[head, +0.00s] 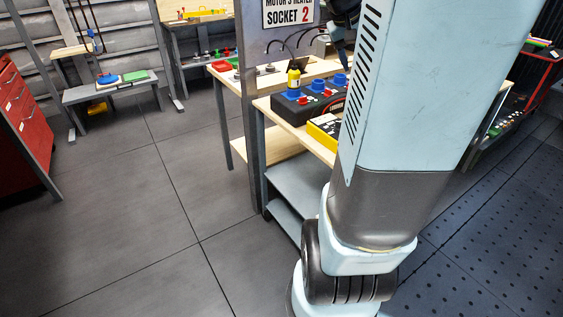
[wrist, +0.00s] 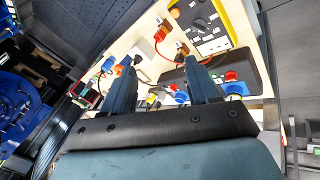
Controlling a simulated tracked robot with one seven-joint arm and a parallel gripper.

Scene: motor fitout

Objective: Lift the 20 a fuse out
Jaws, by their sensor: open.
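My gripper (wrist: 164,61) is open in the wrist view, with its two dark fingers spread apart over a pale bench top (wrist: 150,52). Nothing is clearly held between them. Small red, blue and yellow parts show between and beyond the fingers, too small and partly covered to tell apart. I cannot make out which part, if any, is the 20 A fuse. A dark box (wrist: 252,72) with red and blue knobs lies to the right, partly behind the right finger. In the head view my own arm covers much of the bench, and the gripper does not show.
The floor at left is clear.

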